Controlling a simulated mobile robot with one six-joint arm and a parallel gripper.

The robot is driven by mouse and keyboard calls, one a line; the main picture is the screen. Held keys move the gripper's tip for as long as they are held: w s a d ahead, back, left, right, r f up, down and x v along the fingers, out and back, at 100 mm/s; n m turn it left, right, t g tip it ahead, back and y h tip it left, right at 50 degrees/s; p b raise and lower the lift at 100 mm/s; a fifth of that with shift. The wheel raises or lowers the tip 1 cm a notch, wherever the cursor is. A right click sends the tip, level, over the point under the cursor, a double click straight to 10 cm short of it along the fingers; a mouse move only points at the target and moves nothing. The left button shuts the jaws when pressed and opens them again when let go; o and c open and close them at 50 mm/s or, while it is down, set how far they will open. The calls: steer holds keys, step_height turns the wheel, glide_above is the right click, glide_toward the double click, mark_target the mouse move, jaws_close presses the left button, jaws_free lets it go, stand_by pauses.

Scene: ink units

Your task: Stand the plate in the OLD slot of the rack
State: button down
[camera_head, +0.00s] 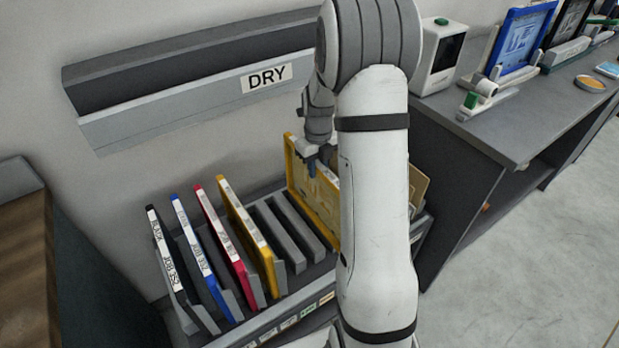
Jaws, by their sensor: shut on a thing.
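The rack (318,272) stands against the wall, with small labels along its front edge that are too small to read. My gripper (312,166) is shut on the top edge of a yellow-framed plate (300,178). The plate is upright at the right part of the rack. My arm covers its right side, and I cannot tell whether its lower edge is in a slot. The OLD label cannot be made out.
Black (166,258), blue (198,255), red (222,240) and yellow (246,232) frames stand in the rack's left slots. Several slots right of them are empty. A tan board (418,187) shows behind my arm. A grey bench (475,122) stands right; the DRY ledge (190,107) is above.

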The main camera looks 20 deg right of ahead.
steer(key=shift+w+a, duration=0.3)
steer(key=shift+w, duration=0.45)
steer(key=shift+w+a, duration=0.25)
steer(key=shift+w, duration=0.5)
glide_above(317, 195)
steer(key=w+a, duration=0.1)
steer(key=w, duration=0.1)
steer(key=shift+f, duration=3.5)
steer(key=shift+a+p, duration=0.2)
steer(key=shift+p, duration=0.1)
steer(key=shift+f, duration=0.15)
steer(key=shift+f+b, duration=0.4)
steer(key=shift+b, duration=0.05)
steer(key=shift+f, duration=0.1)
steer(key=c, duration=1.3)
jaws_free()
steer(key=shift+o, duration=0.2)
